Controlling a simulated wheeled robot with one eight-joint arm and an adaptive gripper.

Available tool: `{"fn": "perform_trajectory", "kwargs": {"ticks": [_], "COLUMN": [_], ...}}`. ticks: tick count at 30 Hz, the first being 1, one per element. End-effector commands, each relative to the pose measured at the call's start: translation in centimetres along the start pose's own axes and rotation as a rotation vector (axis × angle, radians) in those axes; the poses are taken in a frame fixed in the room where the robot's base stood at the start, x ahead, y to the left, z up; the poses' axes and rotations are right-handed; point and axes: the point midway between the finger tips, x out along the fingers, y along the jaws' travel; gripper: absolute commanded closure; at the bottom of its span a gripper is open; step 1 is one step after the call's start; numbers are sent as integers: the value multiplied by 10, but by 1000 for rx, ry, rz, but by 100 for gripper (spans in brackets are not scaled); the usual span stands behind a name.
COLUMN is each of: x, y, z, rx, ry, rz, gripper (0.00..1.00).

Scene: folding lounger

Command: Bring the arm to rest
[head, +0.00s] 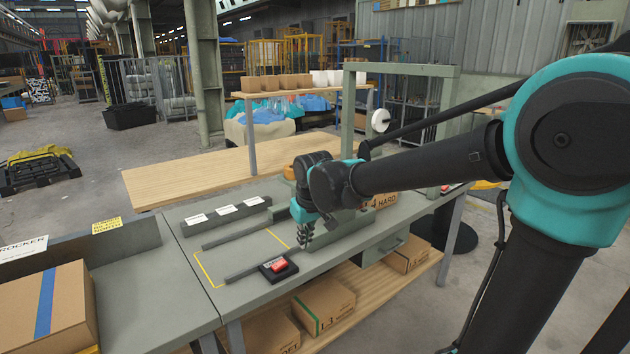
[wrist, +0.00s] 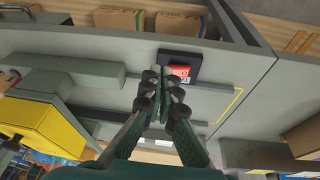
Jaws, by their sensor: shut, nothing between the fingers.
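My gripper (head: 305,238) hangs over the grey workbench (head: 190,245), pointing down, with its fingers together and nothing held. In the wrist view my gripper (wrist: 165,85) shows the fingertips meeting near a black box with a red top (wrist: 180,70). The same black box with a red top (head: 278,267) lies on the bench in the head view, just left of and in front of the fingers. My arm reaches in from the right, bent at its joints. No lounger can be made out in either view.
A yellow-outlined area (head: 208,272) and grey rails (head: 235,234) lie on the bench. A cardboard box with a blue stripe (head: 50,308) stands at the left. Boxes (head: 325,304) sit on the lower shelf. A grey frame (head: 402,69) rises behind my arm.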

Motion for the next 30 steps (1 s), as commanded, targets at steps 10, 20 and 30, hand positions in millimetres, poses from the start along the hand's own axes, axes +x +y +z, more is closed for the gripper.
{"fn": "perform_trajectory", "kwargs": {"ticks": [10,20,30], "x": [36,56,58], "y": [114,134,134], "z": [170,282,291], "rx": [342,546,564], "ry": [27,49,52], "rz": [83,140,145], "gripper": [100,100,100]}}
